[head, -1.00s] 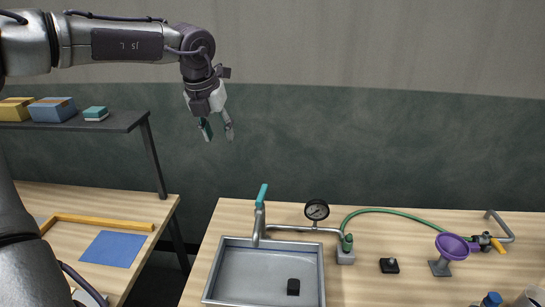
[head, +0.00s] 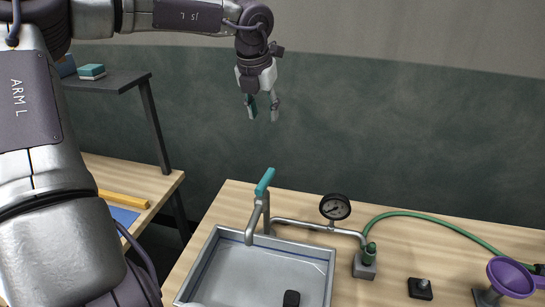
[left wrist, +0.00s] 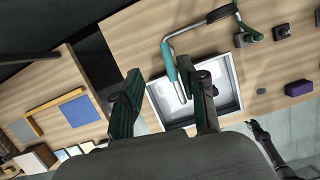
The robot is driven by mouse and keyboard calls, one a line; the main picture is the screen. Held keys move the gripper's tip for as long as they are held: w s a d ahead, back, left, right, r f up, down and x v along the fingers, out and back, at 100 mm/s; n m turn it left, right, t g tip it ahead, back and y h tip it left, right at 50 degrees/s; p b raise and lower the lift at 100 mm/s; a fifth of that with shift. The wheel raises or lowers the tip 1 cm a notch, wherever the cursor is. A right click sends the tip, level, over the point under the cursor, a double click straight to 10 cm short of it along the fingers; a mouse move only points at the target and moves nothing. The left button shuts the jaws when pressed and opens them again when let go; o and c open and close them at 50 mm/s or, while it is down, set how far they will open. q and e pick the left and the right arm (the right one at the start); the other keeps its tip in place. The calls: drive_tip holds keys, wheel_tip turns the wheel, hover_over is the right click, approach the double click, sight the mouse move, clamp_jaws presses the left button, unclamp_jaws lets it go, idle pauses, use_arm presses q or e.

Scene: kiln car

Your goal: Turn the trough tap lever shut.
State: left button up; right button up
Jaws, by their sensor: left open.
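The trough tap has a teal lever (head: 265,181) that stands up and tilts right on top of a grey metal spout (head: 257,218). The spout hangs over the back of the trough (head: 208,262). In the left wrist view the lever (left wrist: 168,61) appears between my open fingers, farther off than they are. My left gripper (head: 263,114) is open and empty, pointing down, high above the lever and apart from it. A dark jointed part at the lower right of the left wrist view may be my right arm; its jaws cannot be made out.
A black block (head: 291,298) lies in the trough. A dark shelf (head: 112,83) stands at the left. The space above the trough is clear.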

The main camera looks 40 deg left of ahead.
use_arm(q)
drive_tip(key=b, duration=0.9)
approach(271, 169)
drive_tip(key=shift+w+f, duration=0.25)
drive_tip(key=shift+w, duration=0.1)
drive_tip(key=shift+f, duration=0.25)
drive_tip(key=shift+b+x, duration=1.05)
drive_tip(key=shift+x, duration=1.35)
drive_tip(key=shift+b+x, duration=0.45)
drive_tip(key=shift+x, duration=1.1)
drive_tip(key=shift+a+f+b, duration=0.15)
drive_tip(key=shift+f+b, duration=0.15)
drive_tip(key=shift+b, duration=0.2)
drive_tip(key=shift+w, duration=0.1)
